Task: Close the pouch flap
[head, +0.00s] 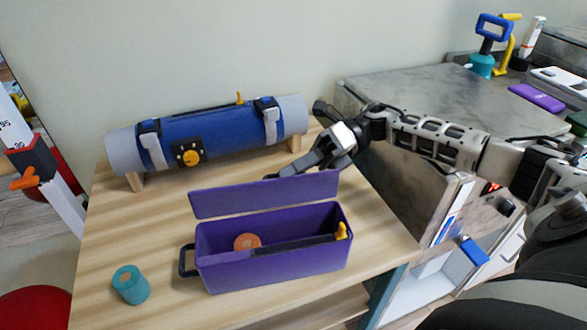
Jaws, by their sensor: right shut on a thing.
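The purple pouch (275,268) is an open box on the wooden table, with a dark handle (187,262) at its left end. Its flap (262,194) stands raised along the back edge. Inside lie an orange roll (247,242) and a dark bar, with a yellow piece (342,231) at the right end. My right gripper (282,176) comes from the right and is shut on the flap's top edge; the far finger is partly hidden. My left gripper is not in view.
A blue and grey roll (215,135) with straps rests on wooden supports behind the pouch. A grey-topped cabinet (420,85) stands to the right, with several items on top.

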